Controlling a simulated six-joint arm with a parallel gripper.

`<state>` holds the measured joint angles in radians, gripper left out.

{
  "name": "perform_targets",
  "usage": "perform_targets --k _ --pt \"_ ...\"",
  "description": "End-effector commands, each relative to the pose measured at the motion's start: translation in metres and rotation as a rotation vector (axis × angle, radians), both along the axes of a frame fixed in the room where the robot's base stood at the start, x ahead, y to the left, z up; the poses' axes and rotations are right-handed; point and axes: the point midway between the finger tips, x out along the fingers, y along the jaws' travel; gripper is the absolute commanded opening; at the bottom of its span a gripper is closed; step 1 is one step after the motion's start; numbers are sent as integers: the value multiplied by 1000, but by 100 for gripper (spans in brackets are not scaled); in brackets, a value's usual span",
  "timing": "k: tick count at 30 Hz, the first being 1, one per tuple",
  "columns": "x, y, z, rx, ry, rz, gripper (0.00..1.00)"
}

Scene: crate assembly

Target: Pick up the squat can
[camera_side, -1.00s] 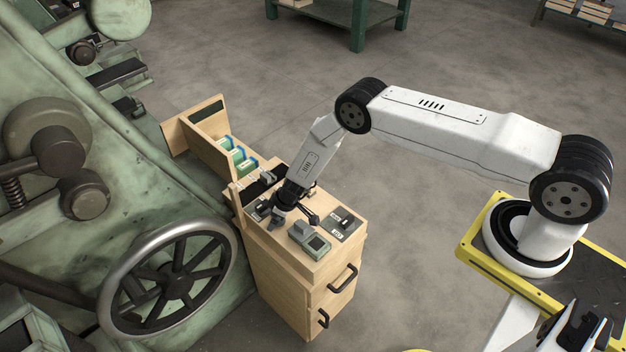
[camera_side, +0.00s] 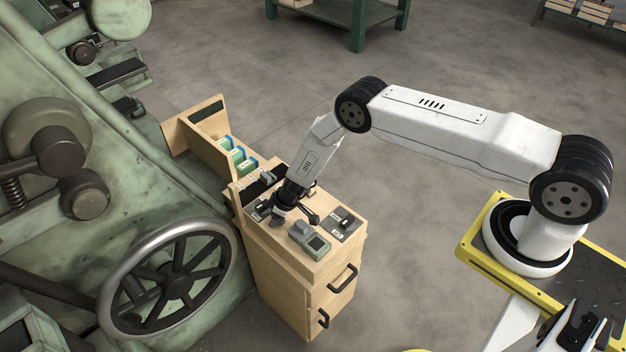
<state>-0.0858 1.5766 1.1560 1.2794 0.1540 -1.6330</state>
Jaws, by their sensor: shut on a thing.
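My gripper (camera_side: 283,211) points down over the left part of the wooden cabinet's top (camera_side: 325,268). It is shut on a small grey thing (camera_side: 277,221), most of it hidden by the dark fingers. It looks like the squat can, but it is too small and too covered to tell its shape. I cannot tell whether it touches the top or hangs just above it.
A grey-green device with a screen (camera_side: 317,244) stands right beside the gripper, near a dark plate (camera_side: 345,222). Green and white boxes (camera_side: 240,160) stand in a wooden rack behind. A large handwheel (camera_side: 170,283) on a green machine is close at left.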

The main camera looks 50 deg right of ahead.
Motion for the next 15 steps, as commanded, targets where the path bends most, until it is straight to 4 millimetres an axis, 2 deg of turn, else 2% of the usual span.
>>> perform_targets --k 8,12,15 --pt "1 0 16 0 -2 -1 0" --pt "1 0 31 1 -3 0 0" --pt "-3 0 34 2 0 -1 0"
